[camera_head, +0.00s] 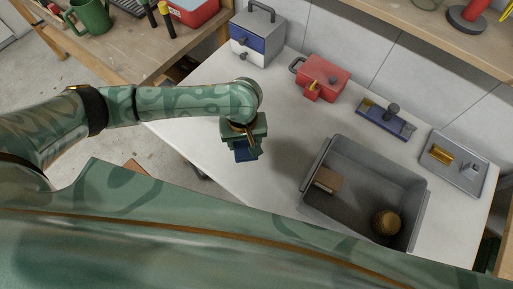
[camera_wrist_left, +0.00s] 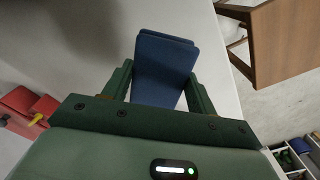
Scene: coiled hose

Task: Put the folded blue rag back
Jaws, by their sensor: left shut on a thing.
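The folded blue rag (camera_wrist_left: 163,68) is a flat dark blue stack between the two green fingers of my left gripper (camera_wrist_left: 158,92) in the left wrist view. In the head view only a small part of the rag (camera_head: 243,152) shows below my left gripper (camera_head: 244,146), over the left part of the white table. The gripper is shut on the rag. I cannot tell whether the rag touches the table top. My right gripper is not in view.
A grey bin (camera_head: 416,217) with a brown block (camera_head: 327,180) and a round ball (camera_head: 386,223) stands to the right. A red box (camera_head: 322,77), a blue-grey drawer box (camera_head: 258,40), a blue tool (camera_head: 387,118) and a grey tray (camera_head: 474,181) line the back. The table's middle is clear.

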